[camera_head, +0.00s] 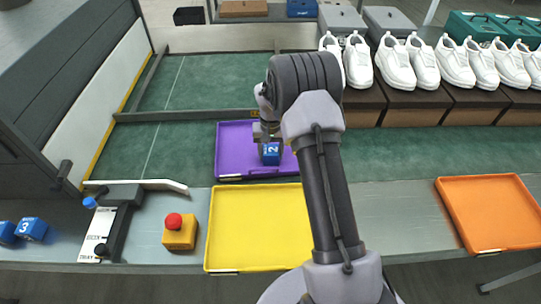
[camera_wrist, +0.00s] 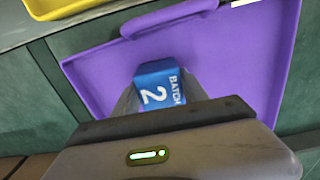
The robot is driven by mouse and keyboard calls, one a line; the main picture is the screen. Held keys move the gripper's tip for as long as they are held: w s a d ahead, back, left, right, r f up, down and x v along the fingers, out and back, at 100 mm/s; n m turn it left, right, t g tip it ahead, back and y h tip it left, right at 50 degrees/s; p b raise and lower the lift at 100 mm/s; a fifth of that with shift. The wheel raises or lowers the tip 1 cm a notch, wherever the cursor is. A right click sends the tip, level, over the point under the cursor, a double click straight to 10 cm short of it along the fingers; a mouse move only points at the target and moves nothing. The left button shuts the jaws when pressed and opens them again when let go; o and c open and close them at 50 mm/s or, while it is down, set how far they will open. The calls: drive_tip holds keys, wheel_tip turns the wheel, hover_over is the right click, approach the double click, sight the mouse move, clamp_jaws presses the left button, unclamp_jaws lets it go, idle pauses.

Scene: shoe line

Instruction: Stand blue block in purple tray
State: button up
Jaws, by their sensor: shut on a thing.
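The blue block (camera_head: 271,154) carries a white 2 and is in or just above the purple tray (camera_head: 232,157). My gripper (camera_head: 268,142) is shut on the block. In the wrist view the block (camera_wrist: 158,88) shows between my fingers, with "BATCH" lettering partly visible, and the purple tray (camera_wrist: 235,62) lies around it. I cannot tell whether the block touches the tray floor.
A yellow tray (camera_head: 255,225) is in front of the purple tray, and an orange tray (camera_head: 490,212) is at the right. A red-topped yellow button box (camera_head: 180,232) and blue blocks (camera_head: 31,229) are at the left. White shoes (camera_head: 395,62) line the back right.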

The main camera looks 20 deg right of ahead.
drive_tip(key=o, duration=1.5)
drive_tip(key=shift+c, duration=0.2)
wheel_tip(320, 180, up, 16)
drive_tip(key=a+f+p, duration=0.1)
drive_tip(key=p, duration=0.4)
wheel_tip(320, 180, up, 13)
drive_tip(key=t, duration=0.2)
hover_over(268, 152)
drive_tip(key=s+a, duration=0.6)
drive_tip(key=s+a+r+t+y, duration=0.1)
drive_tip(key=s+a+r, duration=0.25)
drive_tip(key=s, duration=0.25)
drive_tip(key=s+a+r+t, duration=0.1)
drive_tip(key=s+a+r, duration=0.1)
drive_tip(key=s+r, duration=0.35)
drive_tip(key=s+a+f+t+y, duration=0.1)
drive_tip(key=s+a, duration=0.3)
drive_tip(key=s, duration=0.8)
drive_tip(key=shift+s+a+f+t, duration=0.2)
drive_tip(key=shift+s+f+t, duration=0.05)
drive_tip(key=shift+s+t, duration=0.15)
